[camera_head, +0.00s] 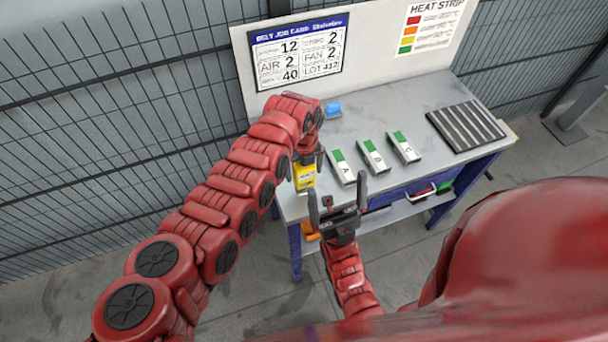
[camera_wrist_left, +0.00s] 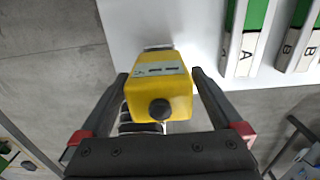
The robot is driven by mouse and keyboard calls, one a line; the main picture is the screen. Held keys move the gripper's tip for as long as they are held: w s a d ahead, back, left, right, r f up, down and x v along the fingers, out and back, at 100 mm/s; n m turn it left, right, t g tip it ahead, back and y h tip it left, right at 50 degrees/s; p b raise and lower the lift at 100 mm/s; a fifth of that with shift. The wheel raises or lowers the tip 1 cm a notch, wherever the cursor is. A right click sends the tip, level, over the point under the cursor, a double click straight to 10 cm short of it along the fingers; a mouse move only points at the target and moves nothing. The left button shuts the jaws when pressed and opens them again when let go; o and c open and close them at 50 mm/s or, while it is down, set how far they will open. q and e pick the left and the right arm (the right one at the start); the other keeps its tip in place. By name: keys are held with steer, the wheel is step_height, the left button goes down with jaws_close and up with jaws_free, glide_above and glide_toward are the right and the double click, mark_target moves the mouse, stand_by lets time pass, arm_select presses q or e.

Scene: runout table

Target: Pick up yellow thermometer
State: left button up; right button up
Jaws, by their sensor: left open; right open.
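The yellow thermometer (camera_head: 305,177) is near the left front edge of the table, partly hidden by my left arm in the head view. In the left wrist view the yellow thermometer (camera_wrist_left: 160,85) shows a small display panel and a round black knob. My left gripper (camera_wrist_left: 160,88) is open, with one finger on each side of the thermometer. I cannot tell whether either finger touches it. My left gripper (camera_head: 306,164) comes down from above in the head view. My right gripper (camera_head: 338,190) is open and empty, in front of the table's front edge.
White and green boxes (camera_head: 373,156) marked with letters stand in a row right of the thermometer. A blue object (camera_head: 333,110) and a dark slatted rack (camera_head: 466,126) are on the grey table (camera_head: 392,98). A board with job cards (camera_head: 298,50) rises behind.

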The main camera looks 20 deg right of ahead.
arm_select(q)
steer(key=shift+s+f, duration=0.1)
steer(key=shift+f, duration=1.05)
steer(key=c, duration=1.3)
steer(key=shift+d+r, duration=0.1)
steer(key=shift+r, duration=0.05)
